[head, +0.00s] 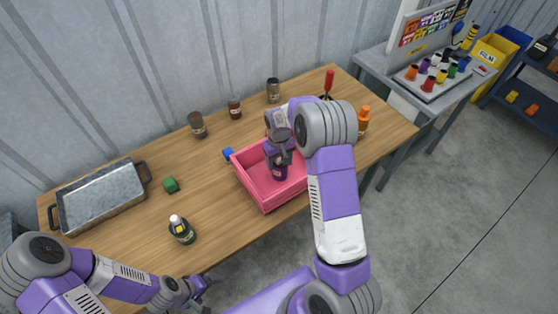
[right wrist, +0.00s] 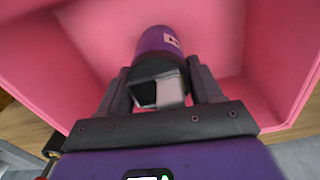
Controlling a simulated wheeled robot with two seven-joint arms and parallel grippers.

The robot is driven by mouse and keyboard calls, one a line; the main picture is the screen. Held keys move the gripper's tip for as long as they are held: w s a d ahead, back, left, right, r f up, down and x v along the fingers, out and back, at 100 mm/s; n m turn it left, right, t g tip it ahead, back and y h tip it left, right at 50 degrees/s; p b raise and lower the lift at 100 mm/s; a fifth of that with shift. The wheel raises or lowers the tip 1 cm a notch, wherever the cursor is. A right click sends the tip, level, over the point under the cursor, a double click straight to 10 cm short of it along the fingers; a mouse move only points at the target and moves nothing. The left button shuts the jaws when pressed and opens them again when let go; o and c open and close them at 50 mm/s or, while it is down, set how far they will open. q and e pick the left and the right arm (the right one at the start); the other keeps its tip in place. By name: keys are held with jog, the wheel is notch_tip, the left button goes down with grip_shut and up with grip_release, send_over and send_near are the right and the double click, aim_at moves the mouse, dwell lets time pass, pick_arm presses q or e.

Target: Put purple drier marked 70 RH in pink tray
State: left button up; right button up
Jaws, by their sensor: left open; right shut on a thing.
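The pink tray (head: 265,207) stands on the wooden table, right of its middle. My right gripper (head: 279,158) is over the tray and shut on the purple drier (head: 279,173), which hangs inside the tray's outline. In the right wrist view the purple drier (right wrist: 158,42) sits between the fingers (right wrist: 160,88), with a pale label partly visible; its marking is too small to read. The pink tray (right wrist: 235,45) fills the background there. Whether the drier touches the tray floor I cannot tell. My left gripper (head: 200,291) is open and empty, in front of the table's near edge.
The table's front left is mostly clear.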

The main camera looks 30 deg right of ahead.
jog(key=shift+f, duration=0.2)
jog(key=o, duration=1.1)
jog(key=shift+o, duration=0.2)
jog(key=shift+r, duration=0.25)
notch_tip(320, 180, up, 12)
jog(key=shift+p, duration=0.3)
jog(key=shift+f, duration=0.15)
